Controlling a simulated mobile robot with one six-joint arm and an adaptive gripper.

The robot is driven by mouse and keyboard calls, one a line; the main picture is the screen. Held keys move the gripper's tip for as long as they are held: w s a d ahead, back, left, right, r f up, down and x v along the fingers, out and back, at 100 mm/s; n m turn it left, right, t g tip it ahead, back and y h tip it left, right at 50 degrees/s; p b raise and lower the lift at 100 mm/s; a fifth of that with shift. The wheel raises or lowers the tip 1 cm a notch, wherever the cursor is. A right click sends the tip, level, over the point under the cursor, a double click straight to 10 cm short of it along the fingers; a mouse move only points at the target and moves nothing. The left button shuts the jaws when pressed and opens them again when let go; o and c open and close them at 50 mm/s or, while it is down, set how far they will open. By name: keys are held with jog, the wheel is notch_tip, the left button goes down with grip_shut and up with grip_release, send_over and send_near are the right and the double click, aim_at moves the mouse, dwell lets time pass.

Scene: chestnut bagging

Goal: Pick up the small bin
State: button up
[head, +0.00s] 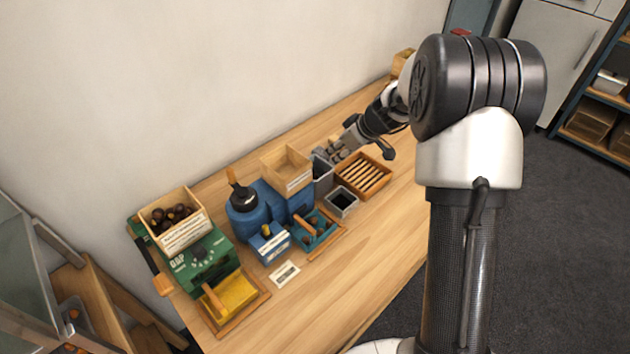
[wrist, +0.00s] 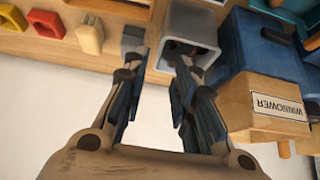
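A tall grey open-topped bin (head: 322,176) stands beside the blue winnower; I take it to be the small bin. In the wrist view the bin (wrist: 192,22) shows its open mouth, with something brownish inside. A lower, square grey container (head: 342,203) stands in front of it in the head view. My gripper (head: 338,150) is just behind and right of the tall bin. In the wrist view my gripper (wrist: 160,60) is open, with nothing seen between its fingers. The right finger overlaps the bin's near edge; I cannot tell whether it touches.
The blue winnower (head: 256,212) with its wooden hopper (head: 287,170) stands left of the bin. A slatted wooden tray (head: 362,176) is close on the right. A small grey block (wrist: 132,38) lies near the left fingertip. The table's front strip (head: 365,255) is clear.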

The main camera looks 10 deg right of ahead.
aim_at(324, 163)
jog(key=b+x, duration=0.1)
jog(key=x, duration=0.9)
jog(key=shift+c, duration=0.3)
grip_shut()
dwell(0.5)
